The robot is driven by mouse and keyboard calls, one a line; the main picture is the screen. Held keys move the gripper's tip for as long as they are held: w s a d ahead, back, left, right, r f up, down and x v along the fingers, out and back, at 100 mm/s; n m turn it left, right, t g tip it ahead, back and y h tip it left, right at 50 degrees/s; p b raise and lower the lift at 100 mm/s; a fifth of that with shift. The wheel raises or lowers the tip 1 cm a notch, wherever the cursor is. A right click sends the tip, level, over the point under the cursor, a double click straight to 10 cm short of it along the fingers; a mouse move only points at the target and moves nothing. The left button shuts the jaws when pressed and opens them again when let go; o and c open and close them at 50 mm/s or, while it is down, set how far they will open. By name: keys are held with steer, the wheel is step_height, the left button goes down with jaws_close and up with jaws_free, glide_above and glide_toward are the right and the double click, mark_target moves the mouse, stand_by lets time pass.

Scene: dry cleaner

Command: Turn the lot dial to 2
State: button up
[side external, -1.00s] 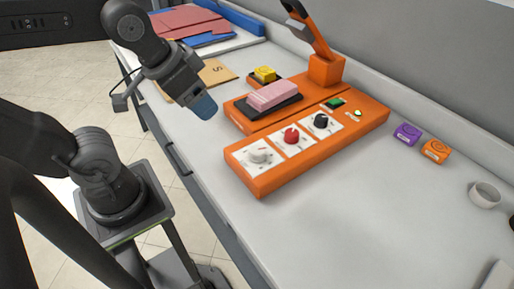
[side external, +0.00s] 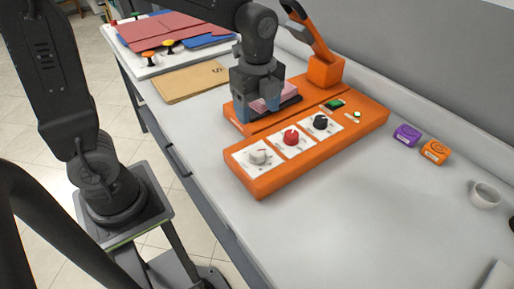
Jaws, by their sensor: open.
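The orange machine (side external: 330,142) on the grey table carries a row of dials on white plates: a white dial (side external: 259,156), a red dial (side external: 291,138) and a black dial (side external: 320,122). The plate lettering is too small to read, so I cannot tell which is the lot dial. My gripper (side external: 257,108) is open and points down, just behind and above the white and red dials, in front of the pink block (side external: 289,92) on its dark pad. The gripper partly hides the block. I cannot tell whether the fingers touch anything.
The machine's orange lever arm (side external: 322,55) rises at the back. Purple (side external: 407,134) and orange (side external: 436,151) blocks and a white cup (side external: 485,194) stand right. Brown envelopes (side external: 190,81) and coloured folders lie at left. The table front is clear.

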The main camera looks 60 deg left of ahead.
mark_target(257, 151)
step_height(257, 151, down, 12)
steer(key=shift+f, duration=0.2)
steer(key=shift+c, duration=0.2)
steer(key=c, duration=0.9)
